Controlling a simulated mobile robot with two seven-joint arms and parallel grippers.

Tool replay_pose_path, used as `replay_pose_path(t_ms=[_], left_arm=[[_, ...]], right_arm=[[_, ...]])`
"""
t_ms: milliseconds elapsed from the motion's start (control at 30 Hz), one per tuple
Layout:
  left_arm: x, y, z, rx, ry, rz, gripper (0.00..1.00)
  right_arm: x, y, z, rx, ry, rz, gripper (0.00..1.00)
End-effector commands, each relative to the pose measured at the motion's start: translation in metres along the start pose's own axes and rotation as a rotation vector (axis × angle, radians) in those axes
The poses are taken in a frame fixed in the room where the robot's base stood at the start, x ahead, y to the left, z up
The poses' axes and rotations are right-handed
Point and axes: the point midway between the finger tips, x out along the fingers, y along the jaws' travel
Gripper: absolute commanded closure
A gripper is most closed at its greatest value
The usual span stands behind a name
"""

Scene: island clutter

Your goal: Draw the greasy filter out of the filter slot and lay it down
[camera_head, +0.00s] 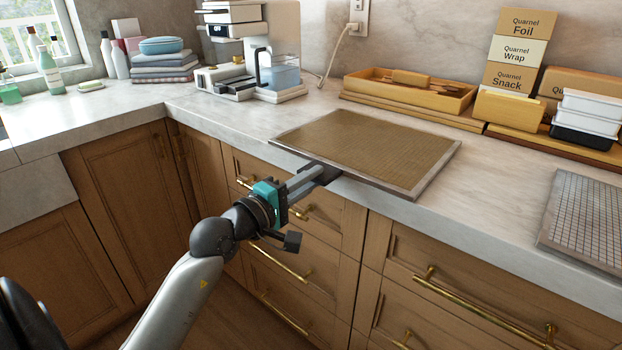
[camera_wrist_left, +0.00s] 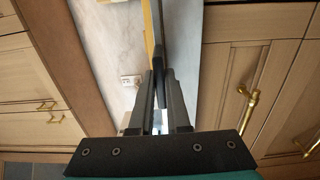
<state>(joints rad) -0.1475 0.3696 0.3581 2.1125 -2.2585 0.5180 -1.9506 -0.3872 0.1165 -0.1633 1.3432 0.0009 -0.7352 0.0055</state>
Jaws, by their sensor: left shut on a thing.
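The greasy filter (camera_head: 367,146) is a flat brown mesh panel in a grey metal frame. It lies flat, or nearly so, at the counter's front edge, with its near edge reaching the edge. My left gripper (camera_head: 322,172) is shut on the filter's near edge, coming from the front. In the left wrist view the filter (camera_wrist_left: 163,25) shows edge-on as a thin dark strip between the fingers (camera_wrist_left: 160,88). Whether the filter touches the counter along its whole underside cannot be told. I cannot make out the filter slot. My right gripper is not in view.
A second, grey gridded panel (camera_head: 590,222) lies on the counter at the right. A wooden tray (camera_head: 408,92), stacked boxes (camera_head: 515,50) and food containers (camera_head: 588,112) line the back. Bare counter (camera_head: 495,165) lies between the panels.

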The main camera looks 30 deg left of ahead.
Motion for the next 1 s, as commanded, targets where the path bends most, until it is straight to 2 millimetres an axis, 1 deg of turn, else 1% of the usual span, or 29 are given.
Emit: replay_pose_path(t_ms=[33,67,100,133,633,1000], left_arm=[[0.0,0.0002,-0.0001,0.001,0.0,0.004,1.0],[0.0,0.0002,-0.0001,0.001,0.0,0.004,0.84],[0.0,0.0005,-0.0001,0.001,0.0,0.004,0.8],[0.0,0.0006,-0.0001,0.001,0.0,0.003,0.78],[0.0,-0.0009,0.0,0.0,0.0,0.001,0.78],[-0.0001,-0.0077,-0.0001,0.0,0.0,0.0,0.78]], right_arm=[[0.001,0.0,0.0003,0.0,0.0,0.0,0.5],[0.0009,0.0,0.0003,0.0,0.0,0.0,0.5],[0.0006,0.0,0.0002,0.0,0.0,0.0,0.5],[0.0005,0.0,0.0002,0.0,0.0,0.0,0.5],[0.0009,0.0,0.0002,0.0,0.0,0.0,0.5],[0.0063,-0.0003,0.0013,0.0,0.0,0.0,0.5]])
